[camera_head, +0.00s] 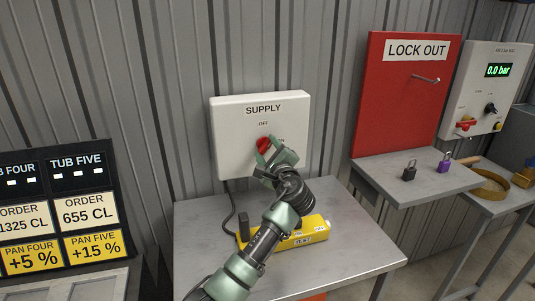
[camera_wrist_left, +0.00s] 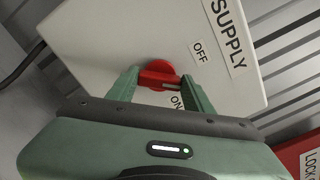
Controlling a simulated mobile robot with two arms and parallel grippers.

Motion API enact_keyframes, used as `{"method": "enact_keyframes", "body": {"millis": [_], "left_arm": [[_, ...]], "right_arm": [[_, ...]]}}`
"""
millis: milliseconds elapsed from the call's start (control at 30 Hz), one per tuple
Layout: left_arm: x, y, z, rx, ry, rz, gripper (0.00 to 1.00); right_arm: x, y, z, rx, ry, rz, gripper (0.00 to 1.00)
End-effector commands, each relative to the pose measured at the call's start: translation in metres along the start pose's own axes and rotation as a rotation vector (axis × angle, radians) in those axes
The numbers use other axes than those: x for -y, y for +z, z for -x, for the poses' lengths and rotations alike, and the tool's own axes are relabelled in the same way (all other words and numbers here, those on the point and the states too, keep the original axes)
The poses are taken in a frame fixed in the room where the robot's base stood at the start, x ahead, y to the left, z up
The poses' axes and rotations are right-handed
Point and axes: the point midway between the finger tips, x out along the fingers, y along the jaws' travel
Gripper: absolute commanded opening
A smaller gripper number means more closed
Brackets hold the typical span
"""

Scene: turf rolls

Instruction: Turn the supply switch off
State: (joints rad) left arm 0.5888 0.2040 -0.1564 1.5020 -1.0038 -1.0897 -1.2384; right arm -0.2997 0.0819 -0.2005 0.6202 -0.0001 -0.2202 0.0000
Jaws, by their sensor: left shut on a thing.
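The supply switch is a red knob (camera_head: 264,144) on a white box (camera_head: 232,152) labelled SUPPLY, fixed to the wall. In the left wrist view the knob (camera_wrist_left: 157,75) sits between the two green fingers (camera_wrist_left: 160,88). A pale mark on the knob faces the side with the labels, but I cannot tell exactly which label it points to. My right gripper is not in view.
Below is a grey table (camera_head: 350,258) with a yellow tester (camera_head: 310,229) behind my arm. A red LOCK OUT board (camera_head: 390,110) stands right, above a shelf with a black padlock (camera_head: 409,171) and a purple padlock (camera_head: 444,162). A gauge panel (camera_head: 487,80) is farther right.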

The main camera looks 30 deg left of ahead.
Motion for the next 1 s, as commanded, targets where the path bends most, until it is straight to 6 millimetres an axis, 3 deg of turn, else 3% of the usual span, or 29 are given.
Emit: {"method": "enact_keyframes", "body": {"millis": [500,1000], "left_arm": [[-0.004,-0.003,0.0,-0.001,0.001,0.464,0.1],[-0.004,-0.002,0.0,-0.001,0.002,0.685,0.1]], "right_arm": [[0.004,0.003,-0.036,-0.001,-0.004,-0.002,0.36],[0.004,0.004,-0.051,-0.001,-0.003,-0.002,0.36]]}}
